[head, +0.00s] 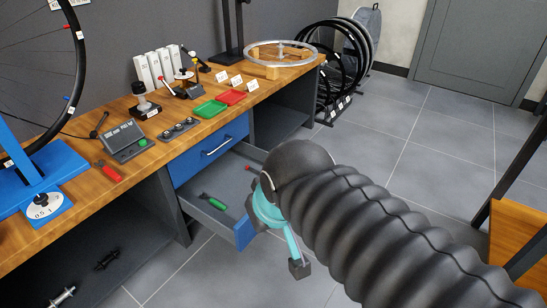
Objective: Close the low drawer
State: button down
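The low drawer (243,234) is pulled out from the workbench, below a blue upper drawer (190,166) that is shut. Its grey inside shows, with a green-handled tool (214,202) lying in it. Its blue front panel is partly hidden by my arm. My gripper (280,238), teal with a dark fingertip pad, is by the right part of the drawer front. Only one finger shows clearly, so its opening is unclear. I cannot tell whether it touches the drawer.
The wooden bench top (75,210) holds a green tray (210,109), a red tray (231,97) and a red-handled tool (108,172). Several wheels (345,60) stand at the back right. A wooden-panelled piece (518,225) stands at the right edge. Grey tiled floor (440,135) is clear behind my arm.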

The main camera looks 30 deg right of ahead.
aim_at(227, 179)
jog(key=u, duration=0.1)
jog(key=i, duration=1.15)
jog(key=z, duration=0.5)
